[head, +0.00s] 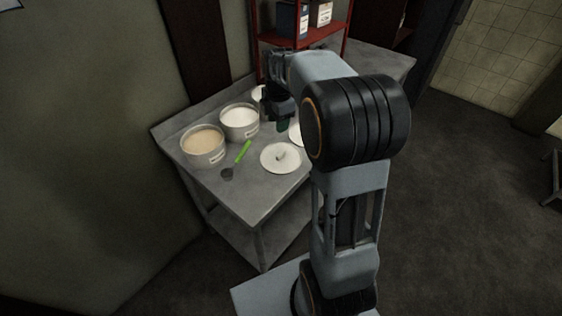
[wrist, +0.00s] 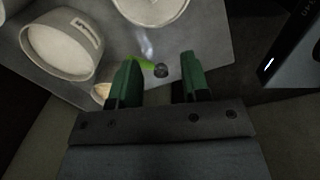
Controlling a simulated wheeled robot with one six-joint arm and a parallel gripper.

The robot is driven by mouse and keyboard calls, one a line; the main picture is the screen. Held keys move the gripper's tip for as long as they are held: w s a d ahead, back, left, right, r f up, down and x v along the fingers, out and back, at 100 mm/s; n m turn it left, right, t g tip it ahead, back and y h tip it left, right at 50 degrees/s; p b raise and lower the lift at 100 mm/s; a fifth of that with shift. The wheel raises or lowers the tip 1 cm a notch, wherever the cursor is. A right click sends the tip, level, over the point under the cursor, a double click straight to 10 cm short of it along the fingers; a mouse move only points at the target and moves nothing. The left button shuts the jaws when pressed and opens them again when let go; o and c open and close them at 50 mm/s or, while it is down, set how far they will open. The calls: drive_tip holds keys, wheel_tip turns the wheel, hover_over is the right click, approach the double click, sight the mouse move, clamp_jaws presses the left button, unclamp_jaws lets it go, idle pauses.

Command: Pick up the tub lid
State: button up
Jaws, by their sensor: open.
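A round white lid with a small knob (head: 280,157) lies flat on the grey metal table (head: 257,190), near its front edge. A second white round thing (head: 295,135) shows only in part behind my arm. My gripper (head: 281,122) is above the table, beyond the lid. In the wrist view its two green fingers (wrist: 157,78) stand apart with nothing held between them. A white round thing (wrist: 150,8) is cut off at the top of that view; I cannot tell whether it is a lid.
A tub of tan contents (head: 203,146) and a tub of white contents (head: 239,122) stand at the table's left. A green-handled scoop (head: 243,152) lies between them and the lid. A red shelf (head: 305,38) stands behind.

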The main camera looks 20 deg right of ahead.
wheel_tip(320, 180, down, 4)
drive_tip(key=w+d+n, duration=0.2)
drive_tip(key=w+n, duration=0.1)
drive_tip(key=n, duration=0.1)
hover_over(281, 153)
drive_tip(key=shift+g, duration=0.4)
wheel_tip(281, 153, down, 7)
drive_tip(key=shift+f, duration=3.35)
drive_tip(key=shift+c, duration=0.4)
clamp_jaws()
